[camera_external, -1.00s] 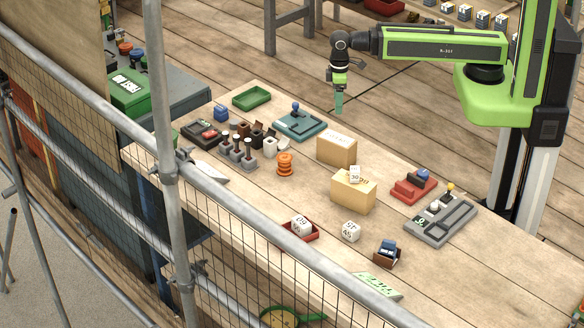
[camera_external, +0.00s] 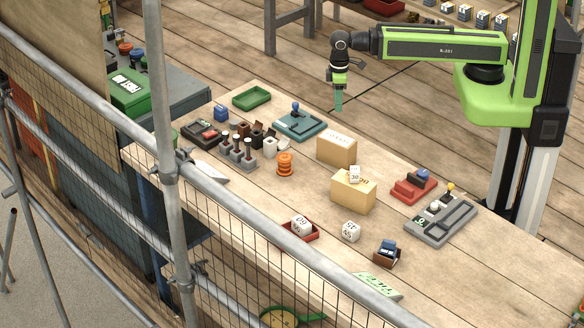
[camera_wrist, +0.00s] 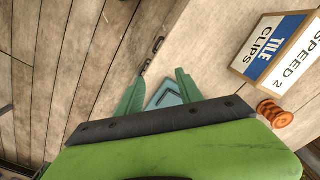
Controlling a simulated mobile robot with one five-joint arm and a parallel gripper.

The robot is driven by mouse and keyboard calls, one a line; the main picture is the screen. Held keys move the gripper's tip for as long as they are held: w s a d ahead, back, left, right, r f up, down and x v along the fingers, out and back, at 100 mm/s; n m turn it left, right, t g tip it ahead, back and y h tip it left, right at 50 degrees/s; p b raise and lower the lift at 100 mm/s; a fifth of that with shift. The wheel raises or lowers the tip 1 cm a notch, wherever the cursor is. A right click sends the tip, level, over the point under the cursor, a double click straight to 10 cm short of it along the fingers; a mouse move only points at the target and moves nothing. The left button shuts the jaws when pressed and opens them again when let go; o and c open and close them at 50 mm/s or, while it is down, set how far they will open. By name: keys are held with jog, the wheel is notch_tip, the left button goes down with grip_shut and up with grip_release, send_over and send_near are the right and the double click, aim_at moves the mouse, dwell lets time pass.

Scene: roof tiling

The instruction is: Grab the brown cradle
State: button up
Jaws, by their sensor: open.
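A small brown cradle (camera_external: 387,259) stands near the front edge of the table, right of centre in the external view, with a dark blue block (camera_external: 388,246) in it. My gripper (camera_external: 339,104) hangs high and empty beyond the far edge of the table, well up and left of the cradle in the picture. Its two green fingers also show in the wrist view (camera_wrist: 160,88), spread apart with nothing held between them. I cannot make out this cradle in the wrist view.
Two tan boxes (camera_external: 352,192) stand mid-table. A grey tray (camera_external: 440,222) and red holder (camera_external: 412,190) are behind right. An orange spool (camera_external: 285,164) stands further left.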

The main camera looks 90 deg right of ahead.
jog(key=w+n, duration=0.1)
jog(key=w, duration=0.2)
jog(key=w+n, duration=0.2)
jog(key=w, duration=0.1)
jog(key=w+n, duration=0.1)
jog(key=w, duration=0.2)
jog(key=shift+w+a+r+p, duration=0.15)
jog(key=shift+w+r+p, duration=0.05)
jog(key=shift+r+p, duration=0.2)
jog(key=w+a+r+n+p, duration=0.2)
jog(key=w+r+p, duration=0.1)
jog(key=w, duration=0.5)
jog(key=w+a+r+n+p, duration=0.1)
jog(key=w+a+r+p, duration=0.2)
jog(key=w, duration=0.5)
jog(key=w+a+r+n+p, duration=0.2)
jog(key=w+r+p, duration=0.1)
jog(key=w, duration=0.5)
jog(key=f+b, duration=1.2)
jog(key=shift+s+f+b, duration=0.3)
jog(key=shift+s+f, duration=0.05)
jog(key=shift+r, duration=0.15)
